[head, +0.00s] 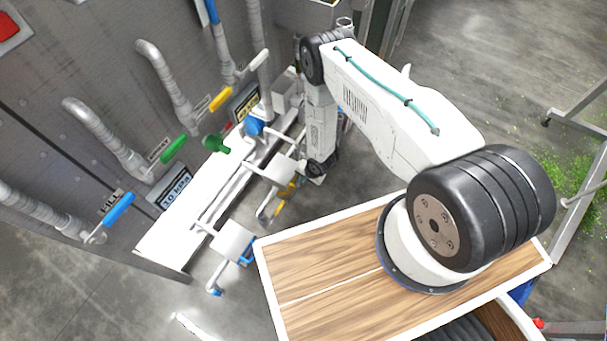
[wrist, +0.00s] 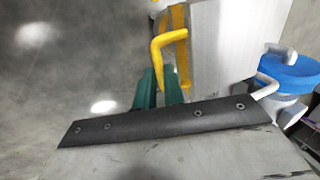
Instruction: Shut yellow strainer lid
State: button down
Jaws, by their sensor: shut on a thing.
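The yellow handle (wrist: 157,60) of the yellow strainer lid shows in the wrist view as a bent bar beside a yellow strip and a pale panel (wrist: 225,45). My gripper (wrist: 158,88) has two green fingers, shut on the lower end of this handle, which lies between them. In the head view, yellow parts (head: 280,207) show low beside the white fittings, just left of my wrist. My fingers are mostly hidden there behind my own arm. I cannot tell how far the lid stands open.
A grey wall at left carries pipes with blue (head: 119,209), green (head: 173,149) and yellow (head: 221,99) handles. A white ledge (head: 165,240) runs below. A blue-topped fitting (wrist: 290,72) stands right of the yellow handle in the wrist view. Grey floor is clear at left there.

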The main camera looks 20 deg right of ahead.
jog(key=shift+s+d+f, duration=0.25)
jog(key=shift+s+f, duration=0.15)
jog(key=shift+s, duration=0.15)
jog(key=c, duration=1.5)
grip_release()
jog(key=shift+d, duration=0.15)
jog(key=shift+w+a+r, duration=0.1)
jog(key=shift+w+a, duration=0.1)
jog(key=shift+a, duration=0.05)
jog(key=v, duration=0.7)
jog(key=shift+s+d+r, duration=0.1)
jog(key=shift+d+r, duration=0.05)
jog(key=shift+r, duration=0.2)
